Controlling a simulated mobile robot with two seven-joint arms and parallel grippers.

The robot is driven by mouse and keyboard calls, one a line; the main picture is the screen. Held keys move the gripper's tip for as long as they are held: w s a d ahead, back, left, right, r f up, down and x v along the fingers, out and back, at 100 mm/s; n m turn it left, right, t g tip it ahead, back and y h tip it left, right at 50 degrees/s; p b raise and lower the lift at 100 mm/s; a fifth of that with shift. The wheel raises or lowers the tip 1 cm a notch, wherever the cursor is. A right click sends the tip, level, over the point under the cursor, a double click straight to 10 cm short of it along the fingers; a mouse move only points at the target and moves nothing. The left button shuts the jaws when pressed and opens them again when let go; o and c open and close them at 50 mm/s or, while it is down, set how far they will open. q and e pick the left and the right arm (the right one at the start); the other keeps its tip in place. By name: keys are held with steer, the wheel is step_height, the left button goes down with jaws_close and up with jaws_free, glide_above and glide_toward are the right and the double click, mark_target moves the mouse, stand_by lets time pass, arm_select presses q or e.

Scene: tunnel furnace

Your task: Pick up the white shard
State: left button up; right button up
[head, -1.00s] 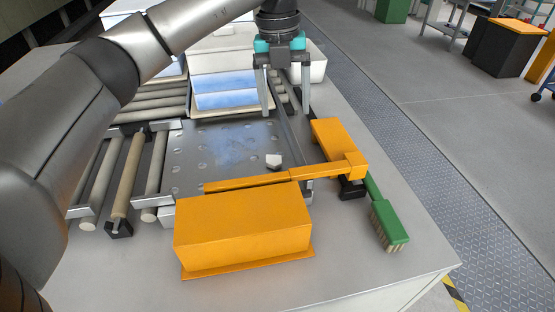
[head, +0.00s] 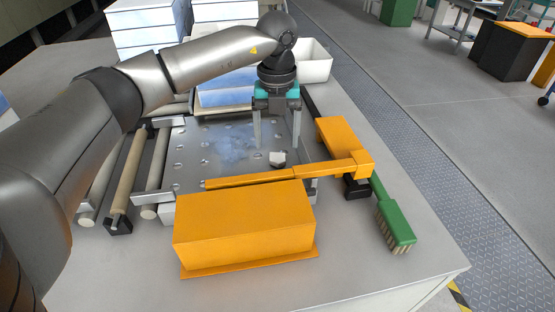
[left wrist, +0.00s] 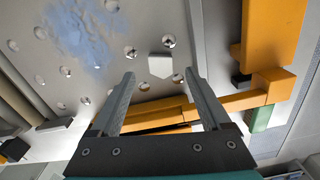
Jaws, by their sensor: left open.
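The white shard (head: 277,158) is a small pale block on the perforated metal plate (head: 190,153), just behind the orange bar. It also shows in the left wrist view (left wrist: 160,66), beyond and between the fingertips. My left gripper (head: 275,145) is open and empty. It points down above the plate, apart from the shard. In the left wrist view its two fingers (left wrist: 158,80) are spread wide. My right gripper is not in view.
An orange bar (head: 265,177) runs close in front of the shard, with an orange box (head: 245,228) nearer. A green brush (head: 397,225) lies at the right. Rollers (head: 128,185) lie left of the plate. A white bin (head: 314,63) stands behind. The table's front right corner is clear.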

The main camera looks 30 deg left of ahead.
mark_target(277, 155)
arm_select(q)
step_height(277, 155, down, 4)
steer(key=shift+w+b, duration=0.1)
steer(key=shift+b, duration=0.2)
steer(key=shift+c, duration=0.3)
jaws_close()
